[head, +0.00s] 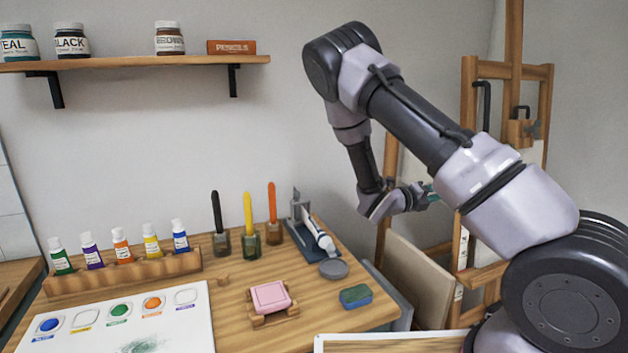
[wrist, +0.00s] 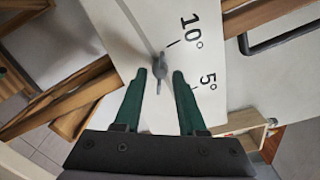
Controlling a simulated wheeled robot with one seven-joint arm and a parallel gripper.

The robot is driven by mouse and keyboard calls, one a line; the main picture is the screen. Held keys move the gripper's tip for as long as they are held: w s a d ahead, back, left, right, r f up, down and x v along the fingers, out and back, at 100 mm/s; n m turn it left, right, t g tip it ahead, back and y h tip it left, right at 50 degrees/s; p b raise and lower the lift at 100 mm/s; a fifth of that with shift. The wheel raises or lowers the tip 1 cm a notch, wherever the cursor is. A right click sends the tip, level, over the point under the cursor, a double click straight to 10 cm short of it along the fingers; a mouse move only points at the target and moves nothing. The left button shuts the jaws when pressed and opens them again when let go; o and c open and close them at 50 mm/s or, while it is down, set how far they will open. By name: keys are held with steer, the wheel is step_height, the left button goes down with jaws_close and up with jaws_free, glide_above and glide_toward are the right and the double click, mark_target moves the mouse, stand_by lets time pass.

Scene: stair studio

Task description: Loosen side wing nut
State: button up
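The side wing nut (wrist: 159,67) is a small grey metal piece in the wrist view, on a white plate (wrist: 205,65) marked 10° and 5°. Its wings run nearly up and down in that picture. My gripper (wrist: 160,73) has two green fingers, open, with the nut showing in the gap between their tips. Neither finger visibly touches it; how deep the tips reach around it I cannot tell. In the head view my gripper (head: 430,194) is beside the wooden easel (head: 463,155), and my arm hides part of the easel. The side nut cannot be made out there.
Another dark knob (head: 533,129) sits on the easel's upper clamp. A wooden table (head: 225,300) holds paint bottles (head: 121,246), brushes in jars, a pink block (head: 270,297) and a sponge (head: 355,296). A flat panel (head: 420,275) leans by the easel.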

steer(key=v, duration=0.5)
steer(key=shift+s+a, duration=0.1)
steer(key=shift+a, duration=0.1)
steer(key=s+d+r+m+g+y, duration=0.1)
steer(key=s+r+m+g+y, duration=0.3)
steer(key=s+m, duration=0.45)
steer(key=s+d+r+m+g+y, duration=0.25)
steer(key=s+m+g+y, duration=0.2)
steer(key=m, duration=0.65)
steer(key=s+a+r+m+t+y, duration=0.4)
steer(key=s+a+r+m+y, duration=0.1)
steer(key=r+m, duration=0.4)
steer(key=s+a+r+m+t+y, duration=0.5)
steer(key=s+r+m, duration=0.2)
steer(key=r+m, duration=0.3)
steer(key=shift+s+a+m, duration=0.35)
steer(key=shift+s+m, duration=0.05)
steer(key=shift+m, duration=0.35)
